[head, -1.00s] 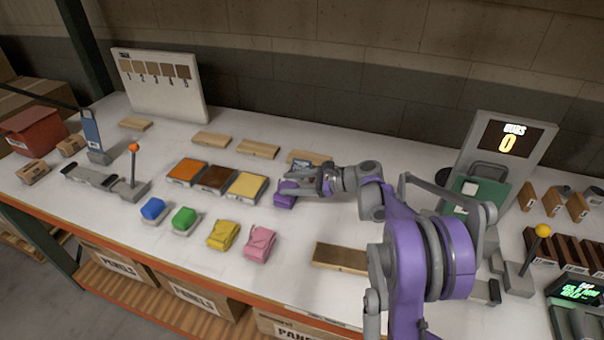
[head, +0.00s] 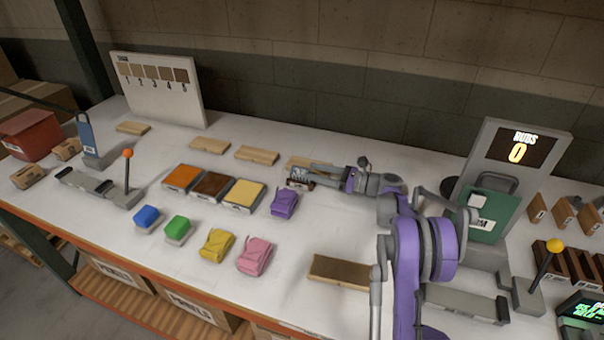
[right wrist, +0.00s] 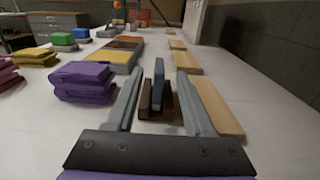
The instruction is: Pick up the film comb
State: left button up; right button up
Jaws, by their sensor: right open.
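A thin blue-grey plate (right wrist: 158,84), which looks like the film comb, stands upright in a small brown slotted holder (right wrist: 171,112) in the right wrist view. My right gripper (right wrist: 157,78) is open, with one finger on each side of the plate and holder. I see no finger touching the plate. In the head view my right gripper (head: 304,174) reaches in from the right over the holder (head: 297,184), largely hiding the comb. My left gripper is not in view.
A folded purple cloth (head: 284,203) lies just in front of the holder. A wooden block (right wrist: 216,107) lies close beside the right finger. Orange, brown and cream trays (head: 244,194) stand to the left. Yellow (head: 217,244) and pink (head: 255,256) cloths lie nearer the front edge.

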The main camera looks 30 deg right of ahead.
aim_at(293, 165)
jog(key=x, duration=0.3)
jog(key=shift+w, duration=0.1)
jog(key=x, duration=0.1)
jog(key=p+x, duration=0.1)
jog(key=x, duration=0.2)
jog(key=shift+a+r, duration=0.25)
jog(key=shift+r, duration=0.05)
jog(key=shift+w+a, duration=0.15)
jog(key=shift+w, duration=0.1)
jog(key=shift+s, duration=0.1)
jog(key=shift+c, duration=0.8)
jog(key=shift+f, duration=0.1)
grip_shut()
